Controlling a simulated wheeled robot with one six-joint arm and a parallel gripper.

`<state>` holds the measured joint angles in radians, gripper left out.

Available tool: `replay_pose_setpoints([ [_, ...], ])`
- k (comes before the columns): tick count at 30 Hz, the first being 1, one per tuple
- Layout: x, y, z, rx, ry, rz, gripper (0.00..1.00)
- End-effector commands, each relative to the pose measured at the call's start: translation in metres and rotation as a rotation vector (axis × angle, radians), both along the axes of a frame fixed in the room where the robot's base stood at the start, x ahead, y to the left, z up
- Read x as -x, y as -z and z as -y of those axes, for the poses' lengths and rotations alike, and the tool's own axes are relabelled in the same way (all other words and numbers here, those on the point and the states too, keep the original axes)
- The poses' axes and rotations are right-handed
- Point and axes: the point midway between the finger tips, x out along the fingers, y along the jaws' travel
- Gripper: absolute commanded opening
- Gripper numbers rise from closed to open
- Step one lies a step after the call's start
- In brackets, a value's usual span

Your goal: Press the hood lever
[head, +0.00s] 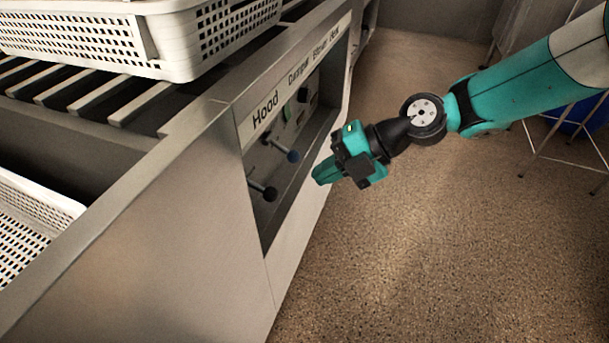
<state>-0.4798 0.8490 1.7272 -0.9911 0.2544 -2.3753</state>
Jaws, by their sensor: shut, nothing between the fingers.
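A recessed control panel (283,150) is set in the side of the metal counter, with the word "Hood" printed on the strip above its near end. My gripper (323,172), teal and black, is shut and empty. It appears just right of the levers, pointing toward the panel, and seems apart from both knobs.
A white perforated basket (190,45) sits on the slatted counter top, and another basket (35,215) is at the lower left. More knobs (302,95) lie farther along the panel. The speckled floor (430,240) right of the counter is open, with metal racks behind.

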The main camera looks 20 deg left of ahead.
Motion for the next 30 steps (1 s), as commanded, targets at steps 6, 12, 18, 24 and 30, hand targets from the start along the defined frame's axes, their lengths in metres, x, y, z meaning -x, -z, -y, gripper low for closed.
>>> replay_pose_setpoints([
  [6,-0.015,-0.018,0.042,-0.001,0.0,0.001,0.0],
  [12,-0.022,-0.025,0.064,-0.001,-0.003,0.0,0.0],
  [18,-0.023,-0.027,0.069,-0.002,-0.003,0.001,0.0],
  [24,-0.023,-0.026,0.068,-0.002,-0.004,0.0,0.0],
  [30,-0.023,-0.027,0.068,0.002,0.0,-0.003,0.0],
])
